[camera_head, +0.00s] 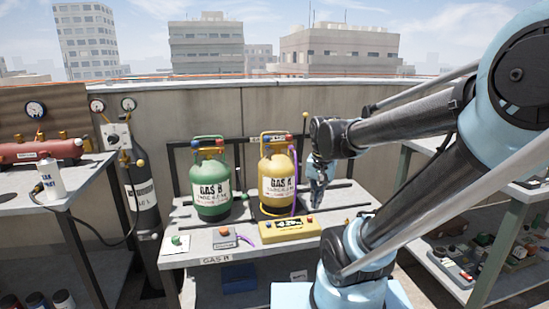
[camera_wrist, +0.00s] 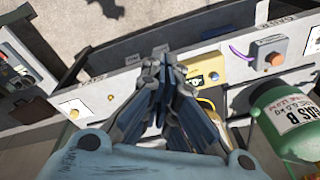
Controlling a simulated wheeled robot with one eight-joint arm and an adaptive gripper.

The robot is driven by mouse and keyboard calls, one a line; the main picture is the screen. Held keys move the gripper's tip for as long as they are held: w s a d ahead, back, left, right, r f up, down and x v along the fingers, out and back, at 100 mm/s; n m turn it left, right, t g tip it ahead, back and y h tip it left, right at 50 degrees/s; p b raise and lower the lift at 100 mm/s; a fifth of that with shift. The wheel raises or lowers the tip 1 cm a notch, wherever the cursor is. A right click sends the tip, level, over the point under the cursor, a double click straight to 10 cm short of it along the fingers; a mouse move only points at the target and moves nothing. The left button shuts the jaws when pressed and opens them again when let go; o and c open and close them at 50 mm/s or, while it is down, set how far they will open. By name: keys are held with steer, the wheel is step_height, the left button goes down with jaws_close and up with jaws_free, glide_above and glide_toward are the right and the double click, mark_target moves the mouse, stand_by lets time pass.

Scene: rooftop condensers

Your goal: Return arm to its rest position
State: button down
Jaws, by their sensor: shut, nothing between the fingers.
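My arm reaches in from the right side of the head view and bends down over the bench. My gripper (camera_head: 317,200) hangs just right of the yellow gas cylinder, over the bench (camera_head: 350,192). Its fingers point downward. In the wrist view, my gripper (camera_wrist: 158,68) shows its fingers closed together with nothing between them. Whether the fingertips touch anything below cannot be told.
A yellow GAS A cylinder (camera_head: 277,170) and a green GAS B cylinder (camera_head: 210,182) stand on the bench. A yellow meter (camera_head: 290,228) lies in front. A side shelf (camera_head: 510,190) stands right, a bench with a red manifold (camera_head: 40,148) left.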

steer(key=s+d+f+n, duration=0.4)
steer(key=s+d, duration=0.1)
steer(key=s, duration=0.3)
steer(key=shift+f+t, duration=0.3)
steer(key=shift+f, duration=0.1)
steer(key=shift+d, duration=0.1)
steer(key=shift+w+f, duration=0.2)
steer(key=shift+w, duration=0.2)
stand_by(2.0)
